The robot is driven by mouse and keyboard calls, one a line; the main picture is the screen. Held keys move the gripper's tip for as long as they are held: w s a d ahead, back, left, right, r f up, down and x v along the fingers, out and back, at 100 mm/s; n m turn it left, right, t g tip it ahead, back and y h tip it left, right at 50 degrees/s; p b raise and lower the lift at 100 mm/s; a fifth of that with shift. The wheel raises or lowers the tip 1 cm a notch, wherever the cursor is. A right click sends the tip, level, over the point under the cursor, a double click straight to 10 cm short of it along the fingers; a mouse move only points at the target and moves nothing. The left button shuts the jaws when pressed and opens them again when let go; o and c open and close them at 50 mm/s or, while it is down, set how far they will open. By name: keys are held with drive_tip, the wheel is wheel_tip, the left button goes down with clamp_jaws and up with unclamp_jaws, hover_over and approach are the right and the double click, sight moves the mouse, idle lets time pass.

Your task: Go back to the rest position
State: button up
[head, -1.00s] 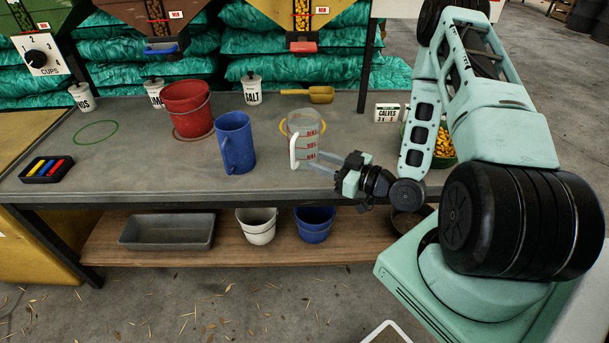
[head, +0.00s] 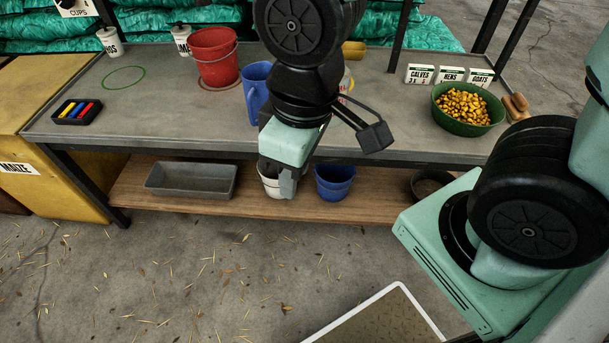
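My gripper (head: 286,184) hangs pointing down in front of the bench's front edge, in the middle of the head view. Its grey finger part shows against the white bucket on the lower shelf. I see no object held in it, but the finger gap does not show. My wrist and forearm cover the middle of the bench. The clear measuring jug is almost wholly hidden behind my arm; only a sliver with a yellow ring shows beside it. The blue jug (head: 256,88) stands upright on the bench, partly covered by my arm.
The bench (head: 170,115) holds a red bucket (head: 214,58), a tray of coloured pieces (head: 77,112) and a green bowl of yellow feed (head: 467,108). A grey trough (head: 190,180), white bucket (head: 269,182) and blue bucket (head: 334,182) stand below. The near floor is mostly clear.

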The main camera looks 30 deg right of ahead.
drive_tip(key=s, duration=0.1)
drive_tip(key=s+r, duration=0.1)
drive_tip(key=s, duration=0.1)
drive_tip(key=shift+a+g, duration=0.2)
drive_tip(key=shift+g, duration=0.1)
drive_tip(key=shift+r, duration=0.15)
